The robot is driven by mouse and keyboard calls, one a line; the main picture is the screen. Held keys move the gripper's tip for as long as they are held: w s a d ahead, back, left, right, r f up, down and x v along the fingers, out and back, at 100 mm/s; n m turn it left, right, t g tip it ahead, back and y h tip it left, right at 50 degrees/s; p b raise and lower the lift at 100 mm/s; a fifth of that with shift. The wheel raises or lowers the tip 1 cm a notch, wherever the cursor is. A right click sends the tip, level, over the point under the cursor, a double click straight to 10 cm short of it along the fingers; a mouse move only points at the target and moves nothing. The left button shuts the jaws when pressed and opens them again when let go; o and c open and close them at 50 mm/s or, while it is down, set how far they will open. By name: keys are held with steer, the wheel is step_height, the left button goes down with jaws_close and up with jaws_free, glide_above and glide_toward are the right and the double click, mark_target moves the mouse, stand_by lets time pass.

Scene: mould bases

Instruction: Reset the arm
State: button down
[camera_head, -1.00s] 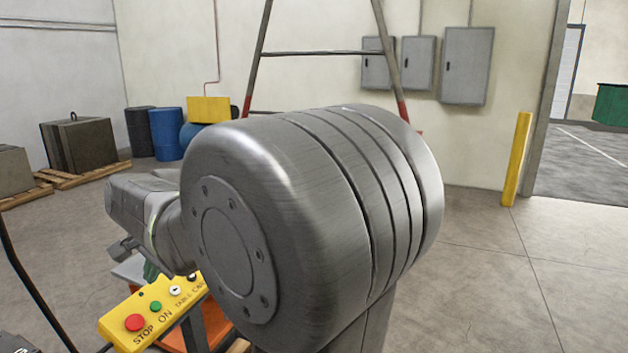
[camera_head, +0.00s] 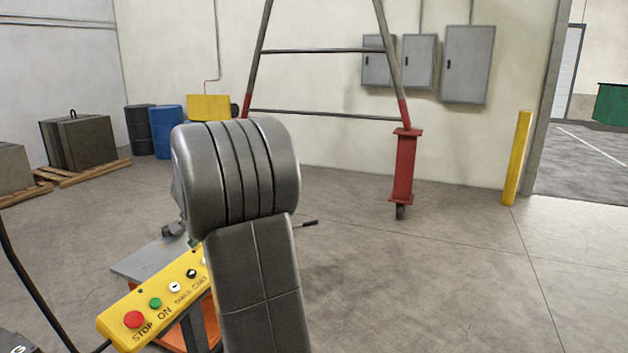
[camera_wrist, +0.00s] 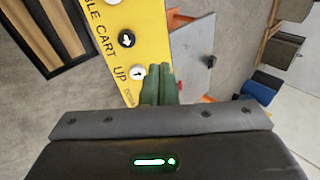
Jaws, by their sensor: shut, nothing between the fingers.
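My gripper (camera_wrist: 160,76) shows in the wrist view as two green fingers pressed together, with nothing between them. In that view the fingertips overlap the edge of the yellow control panel (camera_wrist: 108,45), near its white button (camera_wrist: 137,71); I cannot tell how far apart they are in depth. In the head view my arm's grey links stand in the middle and hide most of the gripper. The panel (camera_head: 130,315) there shows a red stop button, a green button, and white and black buttons.
A cart with a grey top (camera_head: 140,264) and orange lower part stands behind the panel. A gantry frame with a red foot (camera_head: 404,168) stands at the back. Blue drum (camera_head: 166,132) and dark blocks on pallets (camera_head: 80,143) are at left. The floor at right is clear.

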steer(key=shift+m+t, duration=0.4)
steer(key=shift+t, duration=0.3)
steer(key=w+d+f, duration=0.1)
steer(key=w, duration=0.2)
steer(key=w+d+f, duration=0.2)
steer(key=w, duration=0.2)
steer(key=w+d+f, duration=0.1)
steer(key=w+f, duration=0.1)
steer(key=w, duration=0.1)
steer(key=shift+w+d, duration=0.25)
steer(key=shift+d, duration=0.15)
steer(key=shift+w+f+b, duration=0.2)
steer(key=shift+f+b, duration=0.1)
steer(key=shift+b, duration=0.1)
steer(key=shift+a+f, duration=0.15)
steer(key=shift+a, duration=0.1)
